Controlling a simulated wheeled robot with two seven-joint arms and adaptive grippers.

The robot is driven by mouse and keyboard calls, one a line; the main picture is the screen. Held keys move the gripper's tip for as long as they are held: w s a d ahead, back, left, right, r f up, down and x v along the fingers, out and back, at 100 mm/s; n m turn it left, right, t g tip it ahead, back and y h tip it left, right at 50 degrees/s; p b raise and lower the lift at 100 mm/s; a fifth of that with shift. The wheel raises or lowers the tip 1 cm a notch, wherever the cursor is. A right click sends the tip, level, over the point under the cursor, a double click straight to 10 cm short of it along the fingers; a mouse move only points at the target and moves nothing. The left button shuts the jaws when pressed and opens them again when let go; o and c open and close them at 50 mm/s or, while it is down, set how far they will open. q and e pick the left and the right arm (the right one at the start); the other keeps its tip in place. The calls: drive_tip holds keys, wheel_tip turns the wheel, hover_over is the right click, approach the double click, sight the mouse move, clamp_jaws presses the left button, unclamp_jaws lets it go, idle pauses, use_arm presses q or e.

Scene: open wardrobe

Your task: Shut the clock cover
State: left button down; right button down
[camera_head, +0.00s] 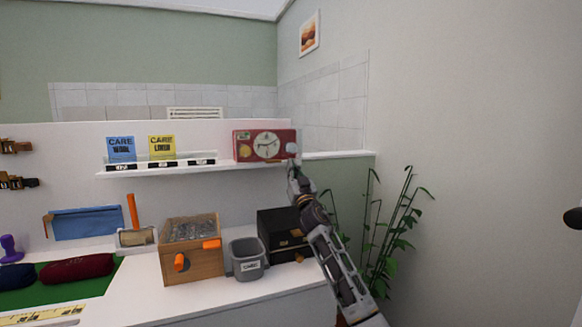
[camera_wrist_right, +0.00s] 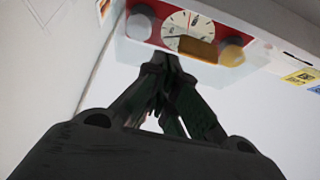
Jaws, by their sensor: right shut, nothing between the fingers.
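The red clock (camera_head: 264,145) with a round white dial stands on the white wall shelf. It also shows in the right wrist view (camera_wrist_right: 222,54), cut off by the top edge, with a grey knob, an amber knob and an amber plate over part of the dial. A pale, see-through band (camera_wrist_right: 215,72) borders the clock there; I cannot tell whether it is the cover or how far it is open. My right gripper (camera_head: 292,165) is shut and empty, at the clock's lower right corner. Its fingertips (camera_wrist_right: 167,60) overlap the clock's edge; contact is unclear. My left gripper is not in view.
Blue and yellow care cards (camera_head: 121,149) and a level (camera_head: 160,163) share the shelf (camera_head: 200,171). Below stand a wooden box (camera_head: 192,262), a grey bin (camera_head: 247,260) and a black box (camera_head: 278,225). A plant (camera_head: 393,235) stands right of my right arm.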

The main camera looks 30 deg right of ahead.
drive_tip(key=w+f+v, duration=0.1)
drive_tip(key=v, duration=0.6)
drive_tip(key=shift+s+f, duration=0.2)
drive_tip(key=shift+f, duration=0.15)
drive_tip(key=shift+s+d, duration=0.1)
idle(0.7)
